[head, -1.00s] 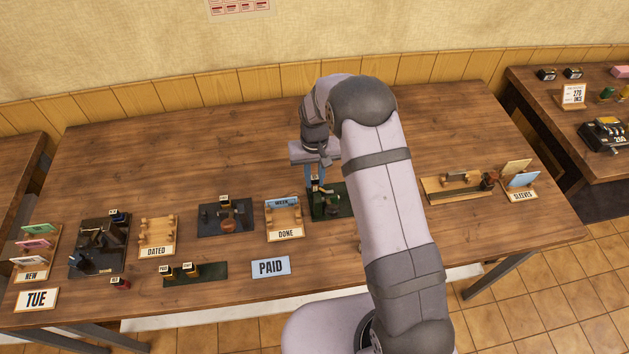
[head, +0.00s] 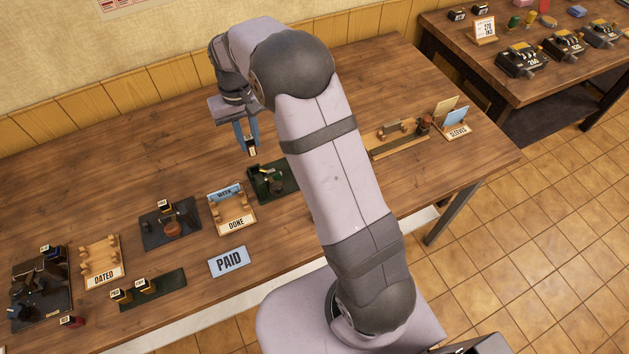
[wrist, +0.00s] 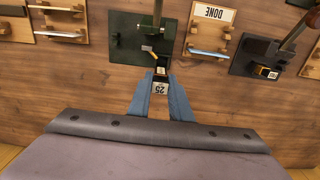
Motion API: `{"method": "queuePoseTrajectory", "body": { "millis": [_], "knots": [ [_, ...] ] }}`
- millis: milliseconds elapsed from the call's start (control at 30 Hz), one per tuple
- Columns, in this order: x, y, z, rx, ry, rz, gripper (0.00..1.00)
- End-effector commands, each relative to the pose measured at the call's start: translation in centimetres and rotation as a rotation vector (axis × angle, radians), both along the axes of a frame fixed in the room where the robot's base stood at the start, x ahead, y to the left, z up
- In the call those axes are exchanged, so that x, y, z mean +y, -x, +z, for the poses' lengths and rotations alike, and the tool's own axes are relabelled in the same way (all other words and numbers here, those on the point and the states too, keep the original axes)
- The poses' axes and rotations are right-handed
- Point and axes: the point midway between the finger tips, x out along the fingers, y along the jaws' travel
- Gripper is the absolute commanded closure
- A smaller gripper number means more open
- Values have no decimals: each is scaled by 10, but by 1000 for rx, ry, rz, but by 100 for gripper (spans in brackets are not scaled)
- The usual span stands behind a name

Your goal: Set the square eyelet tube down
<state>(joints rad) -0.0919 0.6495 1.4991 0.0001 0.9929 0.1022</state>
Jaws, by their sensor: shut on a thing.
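The square eyelet tube (head: 251,151) is a small dark block with a white label. In the wrist view the tube (wrist: 160,87) shows a label reading 25. My gripper (head: 247,142) is shut on it, blue fingers on both sides, pointing down. The tube appears to be held above the table, behind and left of the green press in the head view; its exact height is hard to tell. The green press (head: 266,184) stands on a dark green base, partly hidden by my arm. In the wrist view the press base (wrist: 128,45) lies just beyond the fingertips.
The DONE rack (head: 232,212) stands left of the press, with a dark stamping fixture (head: 170,225) further left. The PAID card (head: 229,261) lies in front. A wooden fixture (head: 398,138) is at the right. Bare table (head: 130,150) lies behind the row.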

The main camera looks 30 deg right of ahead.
Motion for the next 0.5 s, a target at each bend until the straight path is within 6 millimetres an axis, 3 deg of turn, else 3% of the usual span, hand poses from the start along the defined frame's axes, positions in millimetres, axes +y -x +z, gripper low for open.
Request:
{"method": "queuePoseTrajectory", "body": {
  "millis": [167, 367, 500],
  "knots": [
    [-32, -8, -3, -6, 0, -68, 100],
    [-92, -20, 27, -10, 0, -188, 100],
    [-140, -4, 51, -8, 0, -288, 100]
  ]
}}
